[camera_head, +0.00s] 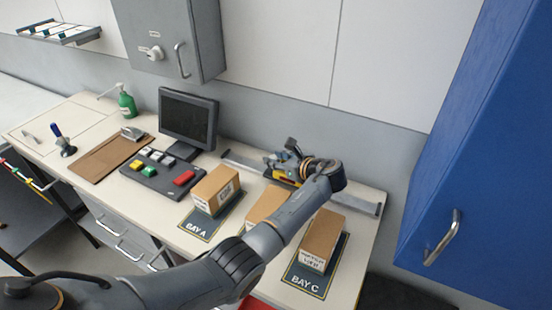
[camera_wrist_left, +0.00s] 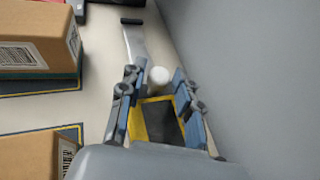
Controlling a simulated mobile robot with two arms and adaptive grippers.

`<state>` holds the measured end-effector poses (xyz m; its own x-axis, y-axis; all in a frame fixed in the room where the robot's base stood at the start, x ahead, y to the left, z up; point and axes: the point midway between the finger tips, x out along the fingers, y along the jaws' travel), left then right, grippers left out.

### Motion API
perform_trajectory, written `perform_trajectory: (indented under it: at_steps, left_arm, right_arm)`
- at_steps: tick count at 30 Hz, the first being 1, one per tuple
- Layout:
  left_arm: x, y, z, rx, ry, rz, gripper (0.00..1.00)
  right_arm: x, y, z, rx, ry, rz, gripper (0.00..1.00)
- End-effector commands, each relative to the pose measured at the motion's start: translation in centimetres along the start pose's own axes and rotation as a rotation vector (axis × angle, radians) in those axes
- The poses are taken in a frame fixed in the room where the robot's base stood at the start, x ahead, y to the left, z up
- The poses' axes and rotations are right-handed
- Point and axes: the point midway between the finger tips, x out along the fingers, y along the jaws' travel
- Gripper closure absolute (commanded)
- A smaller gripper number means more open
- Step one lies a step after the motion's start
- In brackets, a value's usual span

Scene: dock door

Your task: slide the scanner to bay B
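The scanner (camera_head: 283,174), yellow and dark grey, sits on a metal rail (camera_head: 362,204) behind the boxes, roughly level with the gap between the bay A and bay B boxes. In the left wrist view its yellow-rimmed dark body (camera_wrist_left: 160,122) and a white round knob (camera_wrist_left: 158,78) show. My left gripper (camera_head: 291,150) is over the scanner. In the left wrist view its fingers (camera_wrist_left: 156,88) stand on both sides of the knob, with small gaps visible. My left arm hides the bay B label and part of its box (camera_head: 262,205). My right gripper is out of view.
Boxes stand in bay A (camera_head: 216,186) and bay C (camera_head: 322,238), in front of the rail. A monitor (camera_head: 188,118) and button panel (camera_head: 160,175) are to the left. A blue cabinet (camera_head: 480,150) hangs at the right. The rail right of the scanner looks clear.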

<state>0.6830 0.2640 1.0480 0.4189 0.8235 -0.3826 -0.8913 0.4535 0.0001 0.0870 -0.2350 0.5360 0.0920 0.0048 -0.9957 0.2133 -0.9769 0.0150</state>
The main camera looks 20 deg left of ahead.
Motion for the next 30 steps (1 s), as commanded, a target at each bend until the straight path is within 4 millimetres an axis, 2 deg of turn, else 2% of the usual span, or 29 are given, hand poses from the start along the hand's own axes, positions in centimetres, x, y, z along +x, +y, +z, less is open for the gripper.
perform_trajectory:
  at_steps: [6, 10, 24, 30]
  left_arm:
    - [-0.1, 0.0, 0.0, 0.0, 0.0, 0.0, 0.67]
    - [-1.1, -0.1, 0.0, -0.001, 0.0, -0.002, 0.67]
    - [-10.2, -0.1, -0.1, 0.0, 0.002, -0.002, 0.67]
    - [-11.9, 0.0, 0.0, 0.0, 0.0, 0.0, 0.67]
  right_arm:
    - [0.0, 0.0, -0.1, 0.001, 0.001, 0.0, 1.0]
    - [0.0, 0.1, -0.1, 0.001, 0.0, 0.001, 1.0]
    - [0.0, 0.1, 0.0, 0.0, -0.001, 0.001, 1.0]
    - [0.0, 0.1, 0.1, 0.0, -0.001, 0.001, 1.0]
